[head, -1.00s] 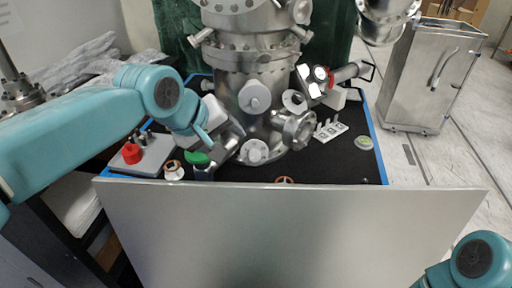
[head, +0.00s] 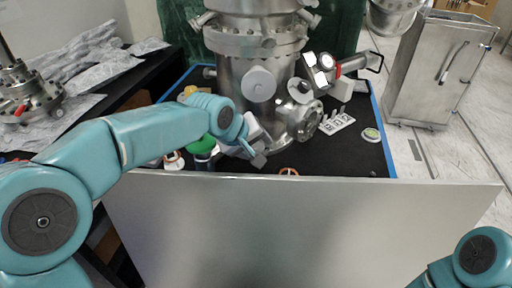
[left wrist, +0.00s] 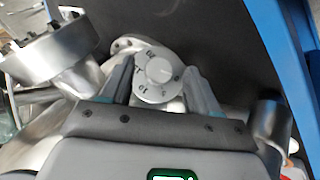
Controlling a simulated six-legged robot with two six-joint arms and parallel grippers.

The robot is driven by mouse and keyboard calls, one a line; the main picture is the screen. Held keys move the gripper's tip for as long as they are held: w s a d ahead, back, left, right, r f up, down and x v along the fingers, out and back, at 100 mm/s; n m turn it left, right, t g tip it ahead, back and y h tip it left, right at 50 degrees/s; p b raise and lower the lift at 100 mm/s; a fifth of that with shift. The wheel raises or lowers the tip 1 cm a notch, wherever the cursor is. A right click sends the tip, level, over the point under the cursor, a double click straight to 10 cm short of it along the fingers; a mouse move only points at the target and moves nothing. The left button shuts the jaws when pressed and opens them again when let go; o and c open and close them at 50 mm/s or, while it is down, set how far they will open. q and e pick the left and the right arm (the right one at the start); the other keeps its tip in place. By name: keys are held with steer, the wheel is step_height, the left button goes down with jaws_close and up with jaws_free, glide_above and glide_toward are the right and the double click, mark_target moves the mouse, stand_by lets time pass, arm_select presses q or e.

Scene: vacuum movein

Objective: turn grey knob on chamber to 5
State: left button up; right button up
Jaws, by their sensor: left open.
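The grey knob (left wrist: 159,70) shows in the left wrist view, on a round pale dial with dark marks and numbers around it. Its exact setting is too small to read. My left gripper (left wrist: 159,84) is open, with one finger on each side of the dial; I cannot tell if they touch it. In the head view my left gripper (head: 254,155) is low at the front of the steel chamber (head: 247,60) and hides the knob. My right gripper is out of view; only part of my right arm shows at the lower right.
A green-topped item (head: 202,145) stands just left of my left gripper. A flanged port (head: 308,122) is close on the right, and a large grey disc (head: 258,84) is above. A pale panel (head: 300,225) spans the front. A steel cart (head: 437,72) stands at right.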

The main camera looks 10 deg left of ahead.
arm_select(q)
steer(key=shift+w+d+f, duration=0.15)
steer(key=shift+w+f, duration=0.2)
steer(key=shift+f, duration=0.1)
steer(key=c, duration=1)
steer(key=shift+c, duration=0.2)
steer(key=shift+r, duration=0.1)
